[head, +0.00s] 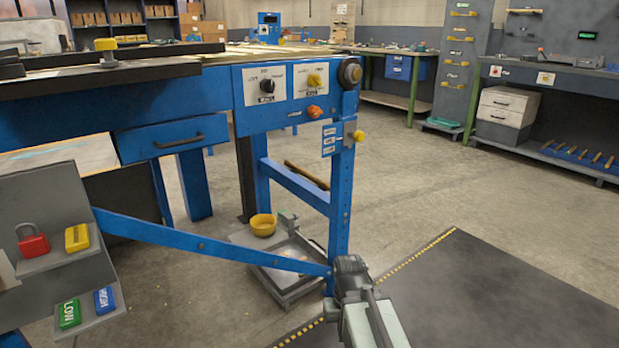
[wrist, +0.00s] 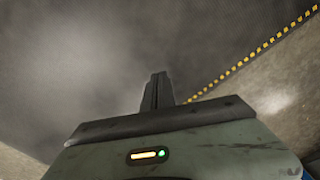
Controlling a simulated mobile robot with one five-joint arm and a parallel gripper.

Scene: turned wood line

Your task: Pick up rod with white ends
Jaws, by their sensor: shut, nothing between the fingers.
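I cannot make out a rod with white ends for certain in either view. A thin brown rod (head: 307,175) shows in the head view near the blue bench's lower rail; its ends look brown, not white. Several small orange-brown rods (head: 583,154) lie on a low shelf at the far right, too small to tell their end colours. My gripper (wrist: 157,88) is shut and empty in the wrist view, its dark fingers together over grey floor. In the head view my arm is at the bottom centre, in front of the blue bench leg.
The blue workbench (head: 195,95) with knobs fills the left and centre. A dark mat (head: 470,300) with a yellow dashed edge lies at the lower right. The concrete floor (head: 430,190) beyond is open.

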